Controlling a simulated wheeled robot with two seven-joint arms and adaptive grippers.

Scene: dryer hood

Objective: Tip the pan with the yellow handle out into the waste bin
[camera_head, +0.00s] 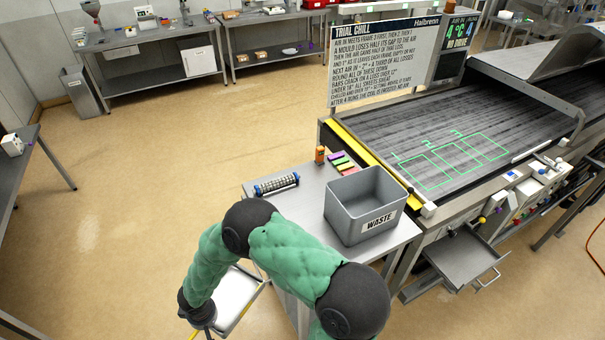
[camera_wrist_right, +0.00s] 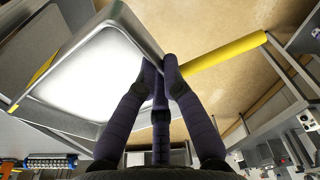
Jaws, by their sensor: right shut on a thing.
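The pan (camera_head: 236,294) is a shallow grey metal tray with a white layer inside. In the head view it hangs over open floor, left of the side table and partly hidden by my right arm. In the right wrist view the pan (camera_wrist_right: 95,70) fills the upper left, with its yellow handle (camera_wrist_right: 222,58) reaching right. My right gripper (camera_wrist_right: 163,68) is shut on the pan where the handle meets the rim. The grey waste bin (camera_head: 351,227), labelled WASTE, stands open on the side table and looks empty. My left gripper is not in view.
The side table (camera_head: 312,196) also bears a blue-ended roller (camera_head: 277,184), an orange bottle (camera_head: 319,155) and coloured blocks (camera_head: 342,163). A belt machine (camera_head: 430,130) adjoins it on the right, with an open drawer (camera_head: 465,258). The floor at left is clear.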

